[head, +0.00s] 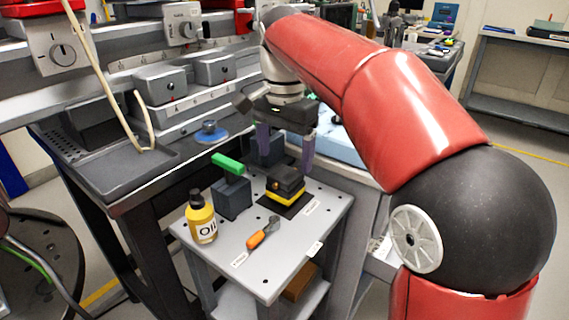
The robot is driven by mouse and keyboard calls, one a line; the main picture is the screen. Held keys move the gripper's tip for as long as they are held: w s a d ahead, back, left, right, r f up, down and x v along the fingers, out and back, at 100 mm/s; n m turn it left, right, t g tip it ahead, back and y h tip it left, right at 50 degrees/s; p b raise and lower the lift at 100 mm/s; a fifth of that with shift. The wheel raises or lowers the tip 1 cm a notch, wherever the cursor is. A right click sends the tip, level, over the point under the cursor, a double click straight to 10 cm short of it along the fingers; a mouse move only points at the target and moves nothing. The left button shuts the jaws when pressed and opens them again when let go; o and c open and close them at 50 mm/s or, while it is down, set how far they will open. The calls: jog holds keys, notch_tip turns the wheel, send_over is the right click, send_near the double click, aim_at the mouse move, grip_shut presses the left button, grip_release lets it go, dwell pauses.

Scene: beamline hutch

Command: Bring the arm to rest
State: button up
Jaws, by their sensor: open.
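My gripper (286,148) is in the head view, pointing down above the back of a small grey stand (275,262). Its two purple-grey fingers are spread apart, with nothing seen held between them. My red arm reaches in from the right, bent at a large dark joint. Just in front of and below the gripper, a black and yellow device (286,186) sits on a black pad. Part of a dark block (266,150) shows behind the fingers; whether they touch it I cannot tell.
A grey instrument bench (135,190) runs along the left and back. Floor shows at right behind my arm.

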jog(key=shift+r, duration=0.95)
jog(key=s+d+f+n+t, duration=0.2)
jog(key=s+d+f+n, duration=0.1)
jog(key=s+d+f, duration=0.4)
jog(key=s+d+f+n+t, duration=0.3)
jog(key=s+d+f, duration=0.4)
jog(key=s, duration=0.6)
jog(key=shift+f+n+t, duration=0.2)
jog(key=shift+n+t, duration=0.1)
jog(key=shift+n, duration=0.5)
jog(key=shift+c, duration=0.3)
